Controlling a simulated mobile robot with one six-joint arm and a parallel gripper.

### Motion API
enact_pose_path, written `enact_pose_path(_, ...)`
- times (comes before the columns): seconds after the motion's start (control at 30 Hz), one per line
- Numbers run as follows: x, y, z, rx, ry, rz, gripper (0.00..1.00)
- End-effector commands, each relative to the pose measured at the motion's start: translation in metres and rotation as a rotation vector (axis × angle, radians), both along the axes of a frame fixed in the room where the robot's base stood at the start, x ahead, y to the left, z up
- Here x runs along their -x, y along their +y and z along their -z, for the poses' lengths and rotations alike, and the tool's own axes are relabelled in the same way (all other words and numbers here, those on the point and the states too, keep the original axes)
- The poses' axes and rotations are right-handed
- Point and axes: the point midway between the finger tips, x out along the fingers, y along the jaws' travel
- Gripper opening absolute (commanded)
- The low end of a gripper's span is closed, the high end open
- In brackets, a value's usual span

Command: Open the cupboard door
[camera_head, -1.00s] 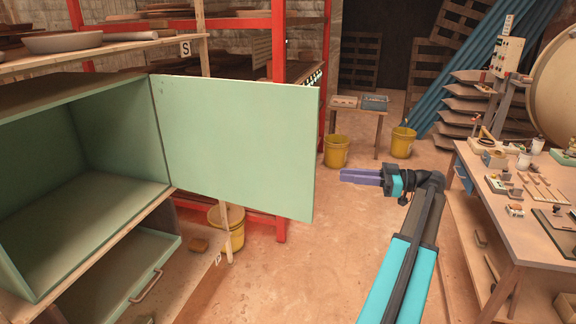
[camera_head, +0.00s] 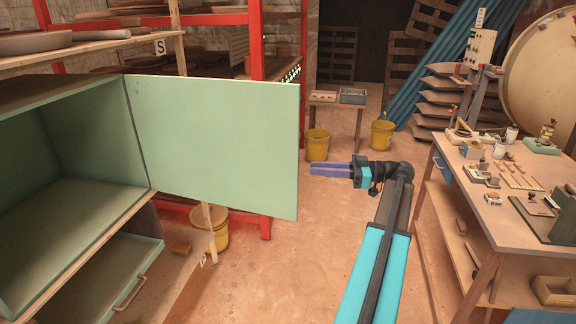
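The cupboard (camera_head: 78,196) is a pale green box at the left, with its front open and its inside bare. Its pale green door (camera_head: 215,145) stands swung wide out to the right of the opening, hinged at the cupboard's right edge. No handle shows on the door face in view. My gripper (camera_head: 312,169), with purple fingers, points left just beyond the door's free right edge. A strip of floor shows between them in the picture, and it holds nothing that I can see. Whether its fingers are apart is too small to tell.
Below the cupboard a green drawer (camera_head: 105,283) with a handle is pulled out. A red rack (camera_head: 254,50) stands behind the door. A workbench (camera_head: 478,205) with tools fills the right. Yellow buckets (camera_head: 317,145) stand behind. The floor between cupboard and workbench is clear.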

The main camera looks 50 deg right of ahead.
Motion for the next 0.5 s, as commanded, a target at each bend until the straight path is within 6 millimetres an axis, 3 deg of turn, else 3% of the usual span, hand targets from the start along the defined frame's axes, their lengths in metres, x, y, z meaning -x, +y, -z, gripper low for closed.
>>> enact_pose_path(0.5,-0.061,0.047,-0.001,-0.001,0.001,-0.004,0.18)
